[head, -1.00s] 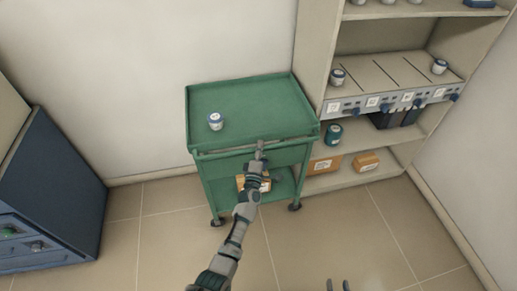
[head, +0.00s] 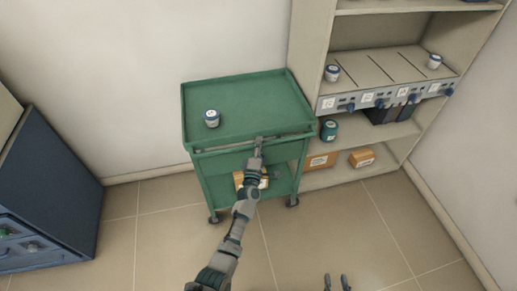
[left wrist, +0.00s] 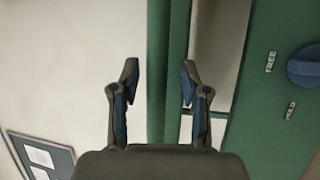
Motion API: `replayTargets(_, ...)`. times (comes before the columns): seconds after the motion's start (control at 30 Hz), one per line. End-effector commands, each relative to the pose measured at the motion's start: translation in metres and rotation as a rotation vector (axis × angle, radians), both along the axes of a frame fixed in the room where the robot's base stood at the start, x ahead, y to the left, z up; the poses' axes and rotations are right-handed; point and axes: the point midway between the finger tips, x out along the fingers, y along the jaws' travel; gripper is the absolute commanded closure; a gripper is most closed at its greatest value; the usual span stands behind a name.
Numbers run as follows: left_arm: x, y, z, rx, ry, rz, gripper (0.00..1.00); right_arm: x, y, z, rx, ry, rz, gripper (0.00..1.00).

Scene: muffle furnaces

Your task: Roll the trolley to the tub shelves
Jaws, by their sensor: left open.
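The green trolley (head: 240,97) stands against the back wall, just left of the tub shelves (head: 388,130). My left gripper (head: 257,142) is at the front handle bar (head: 222,149), open. In the left wrist view my open fingers (left wrist: 158,75) are on either side of a green bar (left wrist: 157,40); contact cannot be told. A green panel with a blue knob (left wrist: 305,66), marked FREE and HOLD, is at right there. My right gripper (head: 337,282) is open and empty at the bottom edge.
The shelves hold white tubs (head: 332,73), a teal tub (head: 328,130) and cardboard boxes (head: 362,158). A box (head: 250,180) lies on the trolley's lower shelf. A dark blue furnace cabinet (head: 50,190) stands left. The tiled floor (head: 340,225) in front is clear.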

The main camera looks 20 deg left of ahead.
Motion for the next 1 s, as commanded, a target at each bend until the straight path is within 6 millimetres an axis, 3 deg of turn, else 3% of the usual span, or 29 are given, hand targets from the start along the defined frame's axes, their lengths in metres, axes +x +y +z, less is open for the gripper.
replayTargets(0.17,-0.018,-0.003,-0.005,-0.002,0.002,0.000,0.55,-0.001,0.000,0.001,0.002,-0.002,-0.002,0.60)
replayTargets(0.4,-0.070,-0.012,-0.016,-0.002,0.004,0.000,0.55,-0.001,0.000,0.001,0.004,-0.001,-0.003,0.60)
replayTargets(0.6,-0.102,-0.019,-0.023,0.001,0.005,-0.002,0.55,-0.001,0.000,0.001,0.003,-0.001,-0.003,0.60)
replayTargets(1.0,-0.114,-0.021,-0.025,0.002,0.006,-0.002,0.55,0.000,0.000,0.001,0.004,0.000,-0.004,0.60)
